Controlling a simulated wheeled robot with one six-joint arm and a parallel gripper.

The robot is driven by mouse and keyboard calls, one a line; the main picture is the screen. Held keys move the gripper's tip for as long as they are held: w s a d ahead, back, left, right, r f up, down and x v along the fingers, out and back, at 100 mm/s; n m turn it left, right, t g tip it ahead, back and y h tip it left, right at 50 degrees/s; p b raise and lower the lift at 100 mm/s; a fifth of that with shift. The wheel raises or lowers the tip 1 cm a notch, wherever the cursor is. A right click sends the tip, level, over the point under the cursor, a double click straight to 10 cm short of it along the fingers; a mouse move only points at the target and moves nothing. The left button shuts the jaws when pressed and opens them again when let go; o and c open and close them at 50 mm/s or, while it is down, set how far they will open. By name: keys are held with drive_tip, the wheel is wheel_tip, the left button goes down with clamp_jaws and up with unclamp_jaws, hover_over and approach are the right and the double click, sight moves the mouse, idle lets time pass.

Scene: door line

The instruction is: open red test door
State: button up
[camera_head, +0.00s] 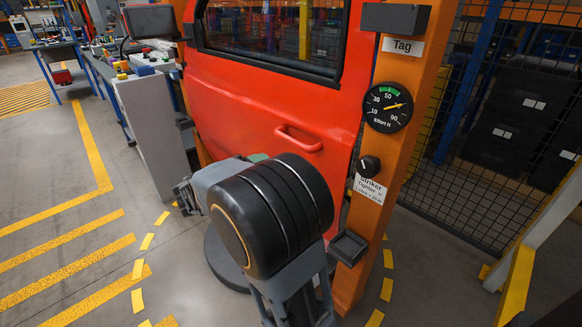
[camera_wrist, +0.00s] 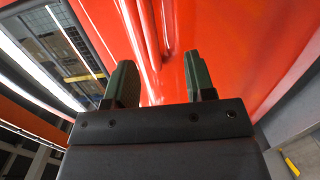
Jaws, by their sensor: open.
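The red test door (camera_head: 240,95) stands closed-looking against an orange post, with a dark window in its upper part. Its red pull handle (camera_head: 298,138) is a raised bar near the right edge. My gripper is mostly hidden behind my black wrist joint in the head view; a small green bit shows just left of and below the handle. In the wrist view my gripper (camera_wrist: 160,85) is open, its two dark green fingers apart and pointing at the red door panel (camera_wrist: 230,45). A raised red ridge shows beyond the fingers; I cannot tell whether it is the handle. Nothing is visibly held.
The orange post (camera_head: 408,85) carries an effort gauge (camera_head: 388,107), a striker knob (camera_head: 369,166) and a small dark tray (camera_head: 348,247). A grey cabinet (camera_head: 147,125) stands left of the door. Mesh fencing is at right. The yellow-striped floor at left is clear.

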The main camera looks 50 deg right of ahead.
sight(291, 142)
drive_tip(key=d+h+b, duration=0.1)
drive_tip(key=d, duration=0.3)
drive_tip(key=w+d+r+h+b, duration=0.1)
drive_tip(key=d, duration=0.4)
drive_tip(key=w+d+h+b, duration=0.1)
drive_tip(key=d, duration=0.4)
drive_tip(key=shift+w+r+t, duration=0.1)
drive_tip(key=shift+r+t, duration=0.1)
drive_tip(key=shift+t, duration=0.2)
drive_tip(key=shift+c, duration=0.2)
clamp_jaws()
